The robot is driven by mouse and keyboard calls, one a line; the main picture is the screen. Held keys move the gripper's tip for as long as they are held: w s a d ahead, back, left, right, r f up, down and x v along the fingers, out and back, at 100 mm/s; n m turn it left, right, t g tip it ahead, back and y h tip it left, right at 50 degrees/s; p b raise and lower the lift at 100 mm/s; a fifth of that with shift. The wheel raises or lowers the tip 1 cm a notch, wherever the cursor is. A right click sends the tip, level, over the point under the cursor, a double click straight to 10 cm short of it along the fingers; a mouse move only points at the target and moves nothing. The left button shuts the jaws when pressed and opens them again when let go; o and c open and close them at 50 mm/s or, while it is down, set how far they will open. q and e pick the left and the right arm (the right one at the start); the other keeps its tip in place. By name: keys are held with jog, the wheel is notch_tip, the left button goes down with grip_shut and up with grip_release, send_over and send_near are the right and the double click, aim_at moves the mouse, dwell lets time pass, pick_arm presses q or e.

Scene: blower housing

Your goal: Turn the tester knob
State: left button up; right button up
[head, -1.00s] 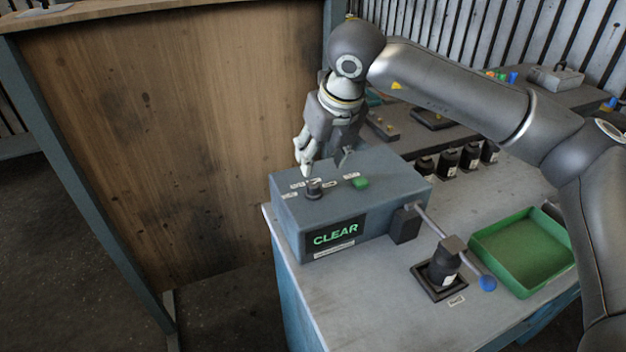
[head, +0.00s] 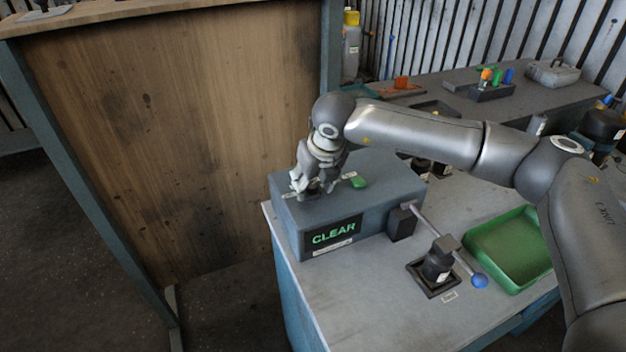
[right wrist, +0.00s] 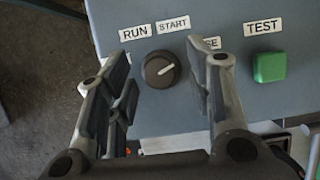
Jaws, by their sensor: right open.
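The tester (head: 375,207) is a grey-blue box with a screen (head: 334,234) reading CLEAR in green. Its round dark knob (right wrist: 160,69) shows in the right wrist view, with a white pointer line aimed to the upper right. My right gripper (head: 308,186) is low over the knob end of the tester top and mostly hides the knob in the head view. In the right wrist view its open fingers (right wrist: 168,78) stand on either side of the knob, with gaps on both sides. My left gripper is out of view.
A green TEST button (right wrist: 269,67) sits right of the knob. A lever with a blue ball (head: 479,281) and a black part in a square holder (head: 434,280) stand right of the tester. A green tray (head: 509,249) is farther right. A wooden panel (head: 170,130) stands at left.

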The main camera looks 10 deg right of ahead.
jog(key=c, duration=1)
